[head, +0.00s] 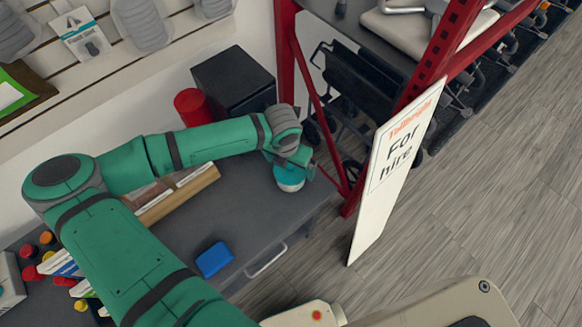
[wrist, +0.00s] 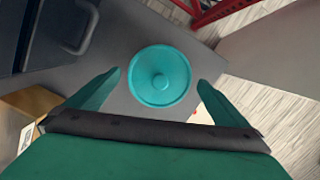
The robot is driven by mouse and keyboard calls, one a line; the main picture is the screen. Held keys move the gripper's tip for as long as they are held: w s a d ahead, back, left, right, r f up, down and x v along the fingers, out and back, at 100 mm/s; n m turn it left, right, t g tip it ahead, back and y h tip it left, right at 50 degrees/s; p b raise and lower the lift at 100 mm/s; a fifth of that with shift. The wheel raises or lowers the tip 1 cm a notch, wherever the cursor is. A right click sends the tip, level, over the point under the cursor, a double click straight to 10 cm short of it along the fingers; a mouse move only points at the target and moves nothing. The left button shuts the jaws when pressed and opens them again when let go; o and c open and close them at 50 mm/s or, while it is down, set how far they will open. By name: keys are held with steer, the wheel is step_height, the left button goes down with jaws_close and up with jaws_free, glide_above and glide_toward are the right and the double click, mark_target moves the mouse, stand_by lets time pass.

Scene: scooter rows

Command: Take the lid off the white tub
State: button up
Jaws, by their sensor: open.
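The white tub (head: 290,185) stands on the grey counter near its right end, below my gripper in the head view. In the wrist view the lid hides the tub's body. My gripper (wrist: 159,88) is open, with one green finger on each side of the lid and a gap between each finger and the rim. In the head view my gripper (head: 291,165) is just above the tub, and partly covers it.
A black box (head: 235,82) and a red cylinder (head: 192,107) stand behind the tub. A blue block (head: 214,259) lies near the counter's front edge. A red rack post (head: 292,60) and a "For hire" sign (head: 395,165) stand to the right.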

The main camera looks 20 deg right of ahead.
steer(key=c, duration=0.9)
